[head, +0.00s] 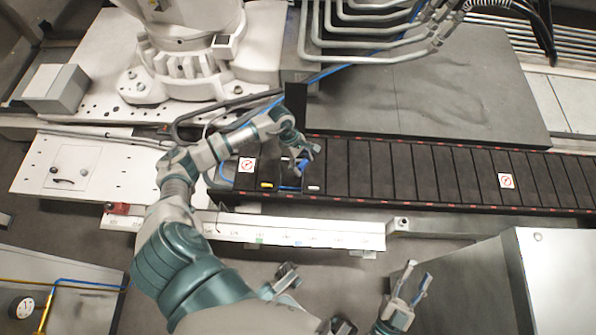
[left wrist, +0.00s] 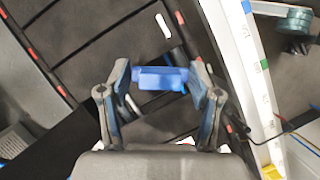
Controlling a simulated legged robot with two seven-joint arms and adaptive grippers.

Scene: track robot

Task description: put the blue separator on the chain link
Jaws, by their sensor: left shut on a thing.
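My left gripper (head: 304,158) is over the left part of the dark chain (head: 400,175). In the left wrist view its two fingers (left wrist: 160,82) are closed on the ends of the blue separator (left wrist: 160,77), which lies crosswise between them. The separator shows as a small blue patch in the head view (head: 303,165), partly hidden by the gripper. An open chain link (head: 290,183) lies below the gripper, with a blue cable in it. I cannot tell if the separator touches the link. My right gripper (head: 413,284) is open and empty, low in the head view.
A white rail (head: 300,235) runs along the chain's near side. A white robot base (head: 195,70) and a dark block with bent pipes (head: 430,95) stand behind the chain. A grey cabinet (head: 500,275) is at the lower right.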

